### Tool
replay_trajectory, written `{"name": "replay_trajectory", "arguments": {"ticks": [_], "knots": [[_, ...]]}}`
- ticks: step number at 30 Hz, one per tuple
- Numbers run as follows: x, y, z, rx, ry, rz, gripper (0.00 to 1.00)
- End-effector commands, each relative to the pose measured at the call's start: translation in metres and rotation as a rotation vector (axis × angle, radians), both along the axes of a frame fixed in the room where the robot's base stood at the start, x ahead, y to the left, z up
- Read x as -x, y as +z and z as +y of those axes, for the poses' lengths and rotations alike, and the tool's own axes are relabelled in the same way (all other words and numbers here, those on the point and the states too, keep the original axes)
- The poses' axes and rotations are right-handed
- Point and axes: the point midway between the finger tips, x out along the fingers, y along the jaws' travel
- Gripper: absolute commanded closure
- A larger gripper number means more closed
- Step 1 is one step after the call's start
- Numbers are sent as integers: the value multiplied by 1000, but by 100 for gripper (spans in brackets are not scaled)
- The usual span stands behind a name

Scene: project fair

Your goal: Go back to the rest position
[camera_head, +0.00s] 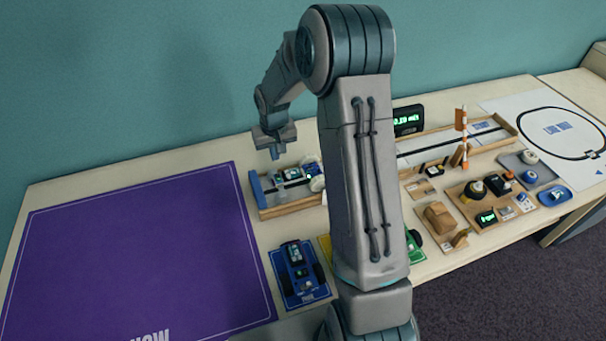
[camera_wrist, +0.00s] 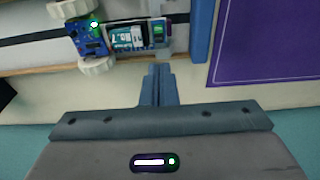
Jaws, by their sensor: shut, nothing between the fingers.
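A small wheeled car (camera_wrist: 130,38) with a blue board, a lit green light and pale wheels sits on the track beyond the fingertips. The same car (camera_head: 296,174) shows in the head view on the left end of the track (camera_head: 289,207). My arm hides the middle of the track and part of the table.
A purple mat (camera_head: 135,255) covers the table's left part. A blue car kit (camera_head: 299,273) lies at the front middle. On the right stand an orange-striped post (camera_head: 462,130), a green-digit display (camera_head: 408,120), a parts tray (camera_head: 491,203) and a white sheet with a black loop (camera_head: 560,125).

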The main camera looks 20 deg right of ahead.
Motion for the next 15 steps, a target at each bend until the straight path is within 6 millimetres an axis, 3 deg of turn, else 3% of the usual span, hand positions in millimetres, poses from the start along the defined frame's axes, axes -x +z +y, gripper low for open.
{"name": "replay_trajectory", "arguments": {"ticks": [9, 15], "knots": [[2, 4, 0, 2, 1, -3, 100], [28, 45, -1, 25, 6, -20, 100]]}}
